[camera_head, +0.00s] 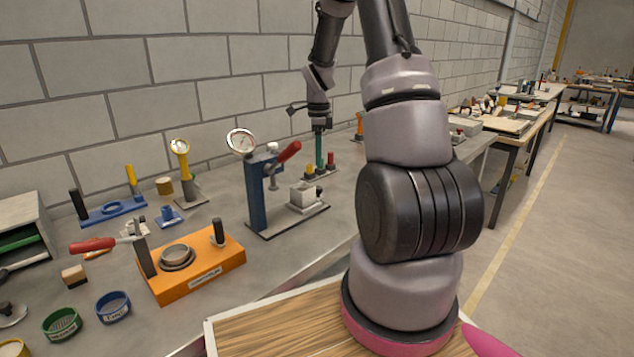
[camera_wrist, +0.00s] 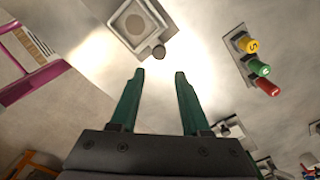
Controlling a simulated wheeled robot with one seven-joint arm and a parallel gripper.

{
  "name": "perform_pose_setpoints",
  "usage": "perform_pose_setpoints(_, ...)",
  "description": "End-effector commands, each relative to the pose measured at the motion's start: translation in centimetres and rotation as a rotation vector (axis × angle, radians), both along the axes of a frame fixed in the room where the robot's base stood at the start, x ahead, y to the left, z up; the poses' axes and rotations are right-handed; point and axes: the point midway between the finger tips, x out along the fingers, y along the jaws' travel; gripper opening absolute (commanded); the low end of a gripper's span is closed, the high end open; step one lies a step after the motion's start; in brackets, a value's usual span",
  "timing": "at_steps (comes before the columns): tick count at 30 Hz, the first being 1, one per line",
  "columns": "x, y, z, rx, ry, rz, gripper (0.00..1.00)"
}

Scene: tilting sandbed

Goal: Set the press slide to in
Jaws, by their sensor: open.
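The press has a blue upright frame (camera_head: 256,192), a round gauge and a red lever, and stands on a dark base plate on the bench. A pale grey block (camera_head: 306,196), seemingly its slide, sits on that plate to the right of the frame. In the wrist view what looks like the same block (camera_wrist: 136,24) is at the top, with a small dark round knob (camera_wrist: 158,52) at its near corner. My gripper (camera_wrist: 160,74) is open and empty, its green fingers pointing toward the knob, apart from it. In the head view my gripper (camera_head: 319,168) is behind the press.
A plate with yellow, green and red knobs (camera_wrist: 258,66) is right of my fingers. An orange fixture (camera_head: 205,272) with a ring and a red-handled clamp (camera_head: 95,244) stand left of the press. Blue (camera_head: 113,306) and green (camera_head: 62,323) cups are at the front left.

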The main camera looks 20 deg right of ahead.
Motion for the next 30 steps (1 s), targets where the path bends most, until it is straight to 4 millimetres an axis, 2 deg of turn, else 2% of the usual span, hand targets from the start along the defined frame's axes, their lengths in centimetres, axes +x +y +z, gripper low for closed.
perform_pose_setpoints(15, -0.1, 0.0, -8.7, 0.001, 0.000, 0.003, 0.47)
perform_pose_setpoints(21, 0.0, 0.0, -10.0, 0.000, -0.001, 0.002, 0.47)
perform_pose_setpoints(29, 0.0, 0.0, -10.2, 0.000, -0.001, 0.003, 0.47)
perform_pose_setpoints(30, 0.0, 0.0, -10.2, 0.000, -0.001, 0.003, 0.39)
